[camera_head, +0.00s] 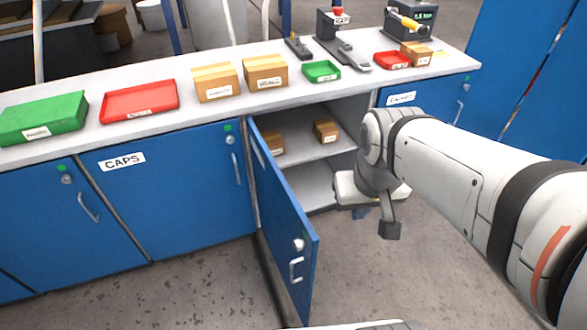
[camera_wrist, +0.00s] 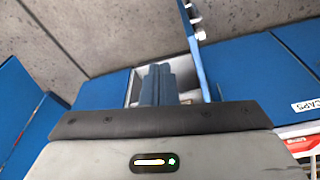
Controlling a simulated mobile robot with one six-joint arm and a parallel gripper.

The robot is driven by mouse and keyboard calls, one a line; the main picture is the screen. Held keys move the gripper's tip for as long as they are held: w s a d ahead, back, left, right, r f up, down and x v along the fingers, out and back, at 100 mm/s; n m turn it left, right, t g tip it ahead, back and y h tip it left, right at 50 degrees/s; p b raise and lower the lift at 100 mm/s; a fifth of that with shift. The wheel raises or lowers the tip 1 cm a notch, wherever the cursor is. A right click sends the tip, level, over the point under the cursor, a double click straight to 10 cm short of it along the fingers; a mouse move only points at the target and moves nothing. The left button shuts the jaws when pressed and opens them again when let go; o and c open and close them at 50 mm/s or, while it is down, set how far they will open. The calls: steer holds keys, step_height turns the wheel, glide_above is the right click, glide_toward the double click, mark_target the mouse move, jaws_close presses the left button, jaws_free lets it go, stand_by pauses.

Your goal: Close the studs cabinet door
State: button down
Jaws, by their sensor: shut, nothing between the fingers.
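A blue cabinet door (camera_head: 283,225) stands wide open in the head view, swung out towards me from its left edge. It has a silver handle (camera_head: 296,268) and a round lock near its free edge; its label is not readable. The open cabinet shows a pale shelf (camera_head: 306,149) with small brown boxes on it.
The CAPS cabinet (camera_head: 170,190) is closed to the left, and another labelled blue cabinet (camera_head: 430,105) is closed to the right. The worktop (camera_head: 205,115) above carries red and green trays, boxes and devices. The grey floor in front of the door is clear.

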steer(key=a+f+n+h+b, duration=0.9)
steer(key=a+f+n+b, duration=0.9)
steer(key=a+f+n, duration=0.25)
steer(key=n+b, duration=0.1)
steer(key=b, duration=0.3)
glide_toward(309, 262)
steer(key=shift+t, duration=0.3)
steer(key=shift+s+x, duration=0.2)
steer(key=shift+x, duration=1.25)
steer(key=shift+s+x, duration=0.2)
steer(key=shift+x, duration=1.25)
steer(key=shift+w+d+y, duration=0.15)
steer(key=shift+d+y, duration=0.05)
steer(key=shift+y, duration=0.1)
